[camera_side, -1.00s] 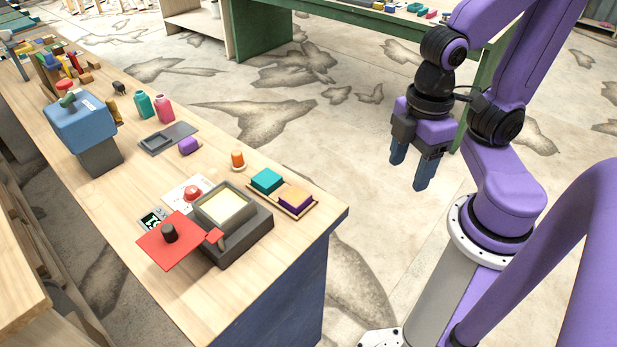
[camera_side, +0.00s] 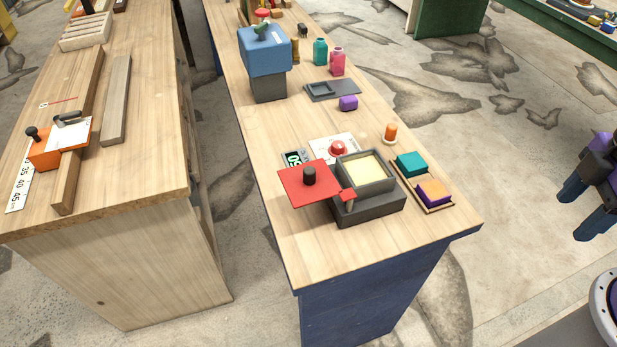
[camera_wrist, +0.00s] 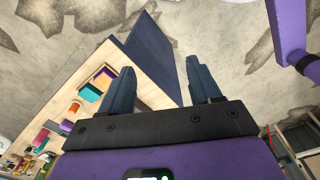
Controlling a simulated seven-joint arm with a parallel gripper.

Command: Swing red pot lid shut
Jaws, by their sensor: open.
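The red pot lid (camera_side: 304,187) is a flat red plate with a black knob (camera_side: 309,175). It is swung out to the left of the dark grey square pot (camera_side: 367,203) and joins it by a red arm at the pot's left corner. The pot is uncovered and shows a pale yellow filling (camera_side: 364,169). My gripper (camera_side: 582,204) is at the right edge of the side view, off the table and well away from the lid. In the wrist view its two fingers (camera_wrist: 161,84) are apart with nothing between them.
Beside the pot are a tray (camera_side: 424,186) with teal and purple blocks, an orange cylinder (camera_side: 390,133), a red button (camera_side: 338,148) and a small display (camera_side: 297,158). A blue box (camera_side: 265,52) stands farther back. Floor lies between my gripper and the table.

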